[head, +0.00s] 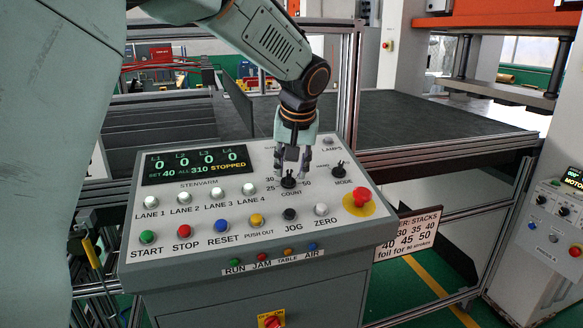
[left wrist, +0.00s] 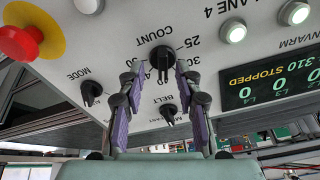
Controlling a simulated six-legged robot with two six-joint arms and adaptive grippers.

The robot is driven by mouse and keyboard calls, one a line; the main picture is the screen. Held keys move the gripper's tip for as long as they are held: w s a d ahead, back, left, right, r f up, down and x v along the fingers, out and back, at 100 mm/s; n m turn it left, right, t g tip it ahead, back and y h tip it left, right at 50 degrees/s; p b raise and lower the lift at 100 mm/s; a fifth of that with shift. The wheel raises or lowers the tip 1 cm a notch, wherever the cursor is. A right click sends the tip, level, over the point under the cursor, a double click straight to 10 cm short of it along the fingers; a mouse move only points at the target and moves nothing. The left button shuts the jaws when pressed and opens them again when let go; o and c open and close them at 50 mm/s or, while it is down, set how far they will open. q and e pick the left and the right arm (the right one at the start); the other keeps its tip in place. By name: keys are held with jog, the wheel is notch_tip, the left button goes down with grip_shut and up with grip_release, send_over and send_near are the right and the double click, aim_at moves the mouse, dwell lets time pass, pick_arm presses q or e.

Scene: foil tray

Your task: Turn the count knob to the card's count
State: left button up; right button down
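The count knob (head: 289,182) is a small black knob on the sloped console panel, with numbers around it, 25 and 30 on the left and 50 on the right. My left gripper (head: 292,168) points down at it from above. In the left wrist view, the open purple-padded fingers (left wrist: 155,76) stand on either side of the count knob (left wrist: 161,58), with space between them. I cannot tell its exact setting. The display (head: 195,164) reads SET 40, ALL 310, STOPPED, with zeros for the lanes. The card (head: 408,233) lists stack numbers; the console hides its left part.
The belt knob (left wrist: 168,111) and mode knob (head: 340,170) are close to the gripper. A red mushroom button (head: 362,195) on a yellow disc is at the panel's right. Lane and coloured push buttons fill the panel's left and front. A dark table (head: 400,120) lies behind.

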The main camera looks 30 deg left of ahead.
pick_arm(q)
jog(key=shift+w+a+f, duration=0.2)
jog(key=shift+a+f, duration=0.05)
jog(key=shift+f, duration=0.3)
jog(key=shift+a+f, duration=0.4)
jog(key=shift+d+r, duration=0.15)
jog(key=shift+d, duration=0.2)
jog(key=shift+c, duration=1)
jog(key=shift+w, duration=0.1)
jog(key=c, duration=0.3)
jog(key=shift+a, duration=0.25)
grip_shut()
jog(key=shift+d, duration=0.1)
